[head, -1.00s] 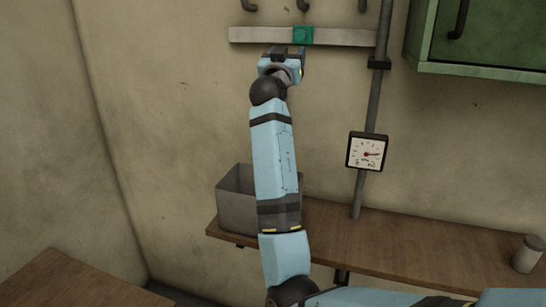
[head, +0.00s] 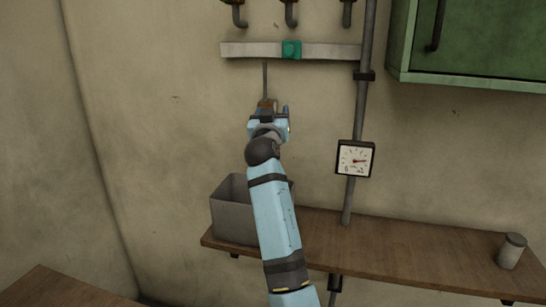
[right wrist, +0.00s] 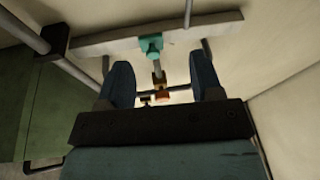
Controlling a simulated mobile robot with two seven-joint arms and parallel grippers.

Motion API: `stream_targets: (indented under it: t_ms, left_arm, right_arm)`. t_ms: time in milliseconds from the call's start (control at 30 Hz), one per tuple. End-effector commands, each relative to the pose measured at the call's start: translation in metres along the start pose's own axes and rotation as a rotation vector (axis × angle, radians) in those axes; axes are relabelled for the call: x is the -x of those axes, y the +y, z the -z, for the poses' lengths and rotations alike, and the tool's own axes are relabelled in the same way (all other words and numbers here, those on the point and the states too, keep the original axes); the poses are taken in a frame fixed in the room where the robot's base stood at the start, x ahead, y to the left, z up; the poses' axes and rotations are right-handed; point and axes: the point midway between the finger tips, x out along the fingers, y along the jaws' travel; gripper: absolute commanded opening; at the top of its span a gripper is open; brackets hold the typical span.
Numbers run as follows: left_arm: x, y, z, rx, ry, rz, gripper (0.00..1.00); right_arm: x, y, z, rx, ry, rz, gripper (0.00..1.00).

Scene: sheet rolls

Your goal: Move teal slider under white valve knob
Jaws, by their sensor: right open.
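The teal slider (head: 291,49) sits near the middle of a pale horizontal rail (head: 335,51) on the wall, below the middle of three valve spouts (head: 292,15). It also shows in the right wrist view (right wrist: 151,46). The valve tops are cut off in the head view, and I make out no white knob. My right gripper (head: 267,107) is below the rail, left of the slider and apart from it. In the right wrist view its fingers (right wrist: 163,78) are spread, with nothing held between them. My left gripper is not in view.
A vertical pipe (head: 357,110) with a gauge (head: 355,159) stands right of the rail's end. A green cabinet (head: 470,45) hangs at the upper right. A grey bin (head: 230,215) and a small canister (head: 511,251) stand on the wooden shelf (head: 420,252).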

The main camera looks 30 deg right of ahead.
Motion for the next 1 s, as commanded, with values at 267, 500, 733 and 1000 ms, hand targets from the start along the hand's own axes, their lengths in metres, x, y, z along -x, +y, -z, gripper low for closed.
stream_targets:
  t_ms: [267,500,733,1000]
  left_arm:
    - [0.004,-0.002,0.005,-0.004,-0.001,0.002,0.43]
    - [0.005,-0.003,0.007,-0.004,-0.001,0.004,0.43]
    - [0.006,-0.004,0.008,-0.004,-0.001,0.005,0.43]
    - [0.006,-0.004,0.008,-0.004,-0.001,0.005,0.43]
  right_arm:
    - [0.029,-0.007,-0.049,0.039,-0.070,0.075,0.60]
    - [0.051,-0.011,-0.083,0.063,-0.124,0.131,0.60]
    - [0.062,-0.012,-0.097,0.072,-0.147,0.157,0.60]
    - [0.063,-0.012,-0.098,0.073,-0.149,0.160,0.60]
